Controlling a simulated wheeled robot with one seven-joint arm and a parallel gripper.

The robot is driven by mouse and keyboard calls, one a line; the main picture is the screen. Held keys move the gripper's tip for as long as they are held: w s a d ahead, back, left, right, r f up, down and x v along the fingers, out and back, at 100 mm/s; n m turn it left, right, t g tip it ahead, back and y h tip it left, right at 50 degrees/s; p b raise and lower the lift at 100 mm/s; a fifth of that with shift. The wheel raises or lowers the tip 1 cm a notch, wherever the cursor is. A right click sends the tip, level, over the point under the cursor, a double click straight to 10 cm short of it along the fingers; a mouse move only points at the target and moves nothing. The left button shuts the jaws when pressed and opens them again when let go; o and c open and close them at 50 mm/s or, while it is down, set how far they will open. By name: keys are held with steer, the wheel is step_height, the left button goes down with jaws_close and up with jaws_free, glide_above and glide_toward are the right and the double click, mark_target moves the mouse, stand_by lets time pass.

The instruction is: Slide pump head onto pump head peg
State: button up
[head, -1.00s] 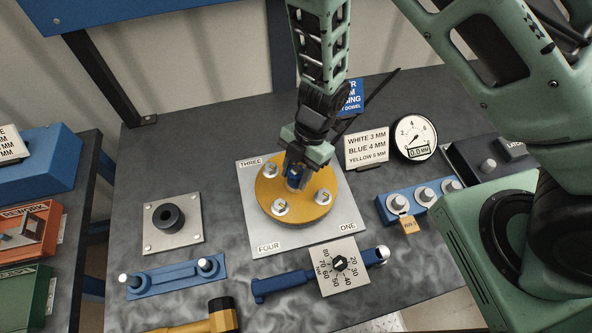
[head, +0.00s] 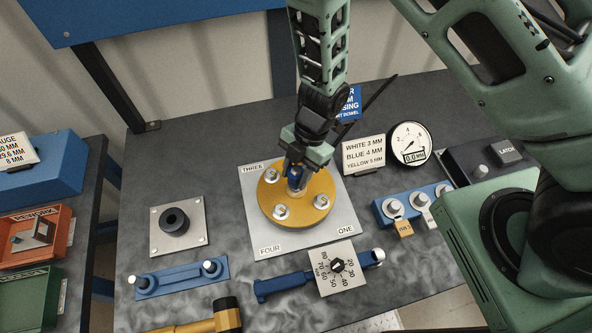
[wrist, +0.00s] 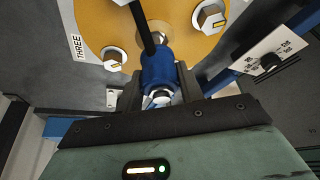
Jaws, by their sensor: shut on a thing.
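My gripper (head: 295,176) is shut on a small blue piece (head: 295,172) over the far part of a yellow disc (head: 300,219). In the wrist view the blue piece (wrist: 157,70) sits between the fingers, with a silver end below it and a dark rod in front. Whether it touches the disc, I cannot tell. The disc lies on a pale plate (head: 345,215) marked THREE, FOUR and ONE. Several silver hex heads show on the disc, one at its right (head: 321,201). No part is labelled pump head or pump head peg; I cannot tell which is which.
A black ring (head: 174,221) on a grey plate lies left. A blue two-knob bar (head: 182,279), yellow-handled tool (head: 205,322) and blue tool with a dial (head: 338,267) lie in front. A gauge (head: 409,144) and blue knob block (head: 383,214) stand right.

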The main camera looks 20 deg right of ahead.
step_height(320, 180, up, 4)
steer(key=p, duration=0.5)
stand_by(0.4)
stand_by(0.5)
